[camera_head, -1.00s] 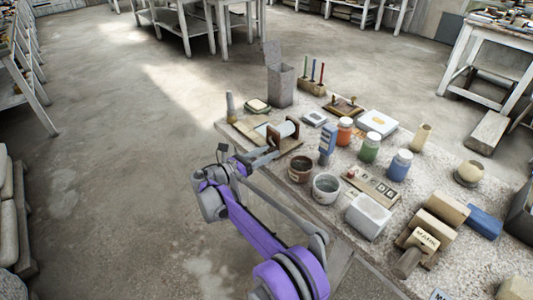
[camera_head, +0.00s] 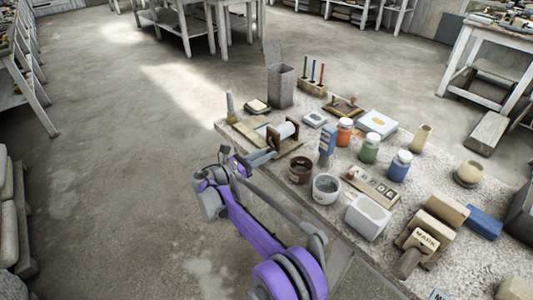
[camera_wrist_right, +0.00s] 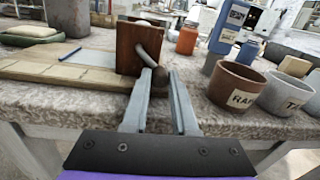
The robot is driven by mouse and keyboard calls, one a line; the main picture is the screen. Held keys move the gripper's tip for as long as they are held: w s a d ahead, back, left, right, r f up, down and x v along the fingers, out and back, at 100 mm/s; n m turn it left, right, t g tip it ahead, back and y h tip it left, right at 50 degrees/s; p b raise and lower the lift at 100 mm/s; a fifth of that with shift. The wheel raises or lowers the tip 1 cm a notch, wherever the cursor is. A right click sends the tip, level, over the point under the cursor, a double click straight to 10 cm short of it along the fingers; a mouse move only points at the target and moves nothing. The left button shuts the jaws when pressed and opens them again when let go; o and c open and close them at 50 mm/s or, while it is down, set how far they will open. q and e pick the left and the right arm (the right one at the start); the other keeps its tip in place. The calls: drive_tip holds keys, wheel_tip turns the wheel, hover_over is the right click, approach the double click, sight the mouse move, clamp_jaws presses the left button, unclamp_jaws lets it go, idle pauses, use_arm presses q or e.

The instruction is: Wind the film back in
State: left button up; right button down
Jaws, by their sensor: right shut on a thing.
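A winder stands at the near left corner of the table, with a pale roller (camera_head: 287,129) between brown wooden end plates. The wrist view shows the near wooden plate (camera_wrist_right: 137,45) and a grey crank arm (camera_wrist_right: 150,52) on its near face. A dark, rounded crank knob (camera_wrist_right: 160,76) sits between the fingers of my right gripper (camera_wrist_right: 160,82), which is shut on it. My right gripper also shows beside the winder in the head view (camera_head: 264,157). A pale strip (camera_wrist_right: 88,57) lies on the wooden bed (camera_wrist_right: 65,75) left of the plate. My left gripper is out of view.
A brown pot (camera_head: 300,170) and a white pot (camera_head: 326,188) stand right of the winder. A blue labelled block (camera_head: 327,140) stands behind them. A tall grey bin (camera_head: 281,86) is at the back. Floor left of the table is clear.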

drive_tip(key=shift+w+a+f+m, duration=0.1)
drive_tip(key=shift+w+f+m, duration=0.05)
drive_tip(key=shift+m, duration=0.5)
drive_tip(key=shift+w+a+f+m, duration=0.1)
drive_tip(key=shift+f+m, duration=0.05)
drive_tip(key=shift+m, duration=0.5)
drive_tip(key=c, duration=0.7)
unclamp_jaws()
drive_tip(key=p+v, duration=0.1)
drive_tip(key=v, duration=1)
drive_tip(key=shift+c, duration=0.3)
